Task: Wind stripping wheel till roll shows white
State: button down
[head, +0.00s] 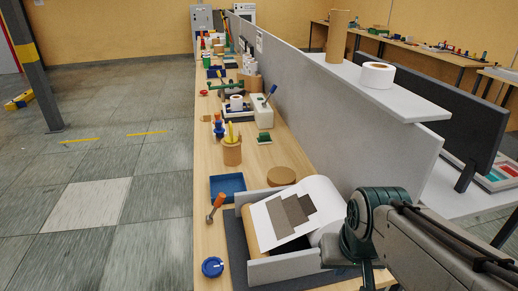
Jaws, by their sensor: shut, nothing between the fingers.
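A roll machine with pale grey sides (285,268) stands on a dark mat at the near end of the wooden bench. A white web (318,190) with stepped grey-brown printed patches curves over it, with a tan surface at its left edge. I cannot pick out the stripping wheel for sure; my arm covers the machine's right side. My arm (372,215), dark green and grey, reaches in from the lower right, its wrist beside the machine's right end. My gripper's fingers do not show, so their contact with anything is hidden.
An orange-handled crank-like tool (216,204) and a blue round item (212,267) are left of the machine. A blue tray (228,187), brown disc (281,175) and tan pot (232,152) lie beyond. A grey partition (300,90) runs along the right. The left floor is open.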

aim_at(212, 267)
jog(key=z, duration=0.1)
jog(key=k, duration=0.45)
jog(key=u, duration=0.45)
jog(key=i, duration=0.35)
jog(key=u, duration=0.7)
